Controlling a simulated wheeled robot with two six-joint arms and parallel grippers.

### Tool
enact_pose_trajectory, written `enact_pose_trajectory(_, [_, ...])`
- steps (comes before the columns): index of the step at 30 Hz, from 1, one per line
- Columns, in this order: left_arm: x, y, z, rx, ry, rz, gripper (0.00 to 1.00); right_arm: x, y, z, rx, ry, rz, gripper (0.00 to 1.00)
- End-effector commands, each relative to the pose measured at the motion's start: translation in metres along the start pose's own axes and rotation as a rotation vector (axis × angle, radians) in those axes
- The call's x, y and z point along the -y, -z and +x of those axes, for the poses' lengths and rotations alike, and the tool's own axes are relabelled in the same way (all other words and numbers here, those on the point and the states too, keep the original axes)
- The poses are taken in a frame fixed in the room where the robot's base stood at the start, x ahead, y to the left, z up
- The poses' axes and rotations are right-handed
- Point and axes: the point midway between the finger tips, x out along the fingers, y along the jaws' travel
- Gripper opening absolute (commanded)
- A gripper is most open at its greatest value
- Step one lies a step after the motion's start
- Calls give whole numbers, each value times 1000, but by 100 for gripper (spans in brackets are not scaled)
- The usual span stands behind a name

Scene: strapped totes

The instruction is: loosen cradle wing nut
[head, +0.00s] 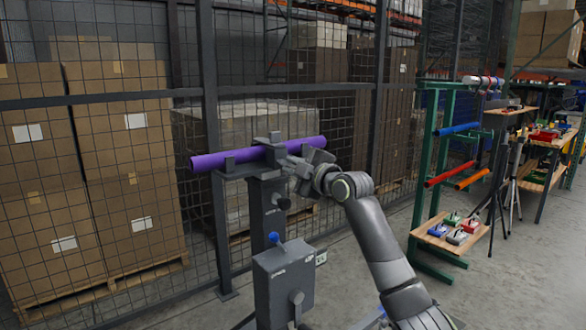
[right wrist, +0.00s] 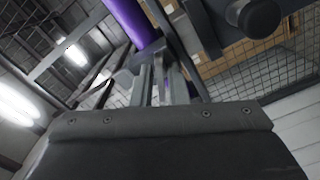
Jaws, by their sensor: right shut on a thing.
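A purple tube (head: 228,158) lies level in the cradle (head: 232,172) on top of a grey stand (head: 268,218). My right gripper (head: 292,166) reaches in from the right at cradle height, just below and in front of the tube. In the right wrist view its fingers (right wrist: 160,84) are close together at the cradle, with the purple tube (right wrist: 136,22) just beyond. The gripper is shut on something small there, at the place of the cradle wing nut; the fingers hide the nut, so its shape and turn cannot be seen. My left gripper is not in view.
The stand has a dark round knob (head: 283,203), a blue-tipped lever (head: 274,238) and a crank (head: 297,298). A mesh fence (head: 210,130) stands close behind. A green rack (head: 432,160) with coloured tubes is at right. Floor between is clear.

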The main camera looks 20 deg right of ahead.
Motion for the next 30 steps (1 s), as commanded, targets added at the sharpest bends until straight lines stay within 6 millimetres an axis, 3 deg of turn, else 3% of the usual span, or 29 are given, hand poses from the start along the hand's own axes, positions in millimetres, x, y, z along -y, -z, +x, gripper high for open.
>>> enact_pose_trajectory(10, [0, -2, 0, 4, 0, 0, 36, -1, 0, 0, 0, -2, -3, 0])
enact_pose_trajectory(11, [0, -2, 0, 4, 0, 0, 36, -1, 0, 0, 0, -2, -3, 16])
enact_pose_trajectory(14, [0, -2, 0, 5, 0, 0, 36, -1, 0, 0, 0, -2, -3, 29])
enact_pose_trajectory(24, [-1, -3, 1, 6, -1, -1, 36, 0, 0, -2, 0, -1, -3, 29])
enact_pose_trajectory(30, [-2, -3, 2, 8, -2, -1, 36, 0, -1, -20, 0, -3, -5, 29])
